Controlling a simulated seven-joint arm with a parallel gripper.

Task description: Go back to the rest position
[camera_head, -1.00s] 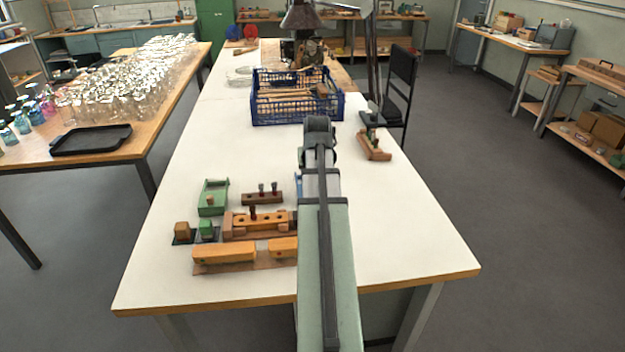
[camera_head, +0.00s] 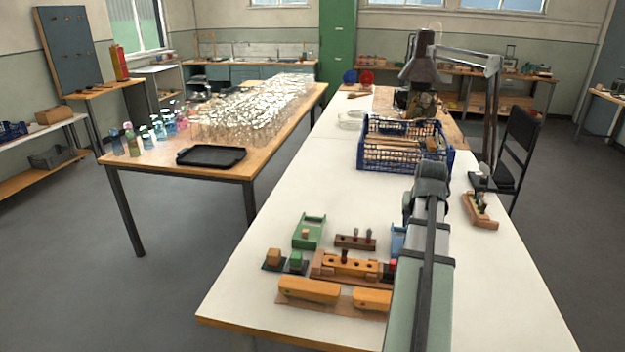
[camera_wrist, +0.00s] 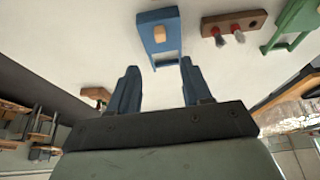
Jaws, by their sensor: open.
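My gripper (camera_wrist: 159,68) is open in the wrist view, with its two blue fingers apart and nothing between them. It hangs over the white table. A blue holder (camera_wrist: 160,28) with an orange block lies beyond the fingertips, apart from them. A brown bar (camera_wrist: 247,18) with dark pegs and a green holder (camera_wrist: 292,16) lie to its right. In the head view my arm stretches over the right part of the white table and hides the gripper. There the blue holder (camera_head: 398,240) shows partly behind my arm, near the brown bar (camera_head: 350,243) and the green holder (camera_head: 309,230).
A wooden block with holes (camera_head: 330,265) and yellow-orange brush bodies (camera_head: 310,290) lie near the table's front. A blue crate (camera_head: 385,160) stands farther back. A wooden piece with pegs (camera_head: 480,211) lies near the right edge. Bare white table (camera_head: 280,215) lies left of the pieces.

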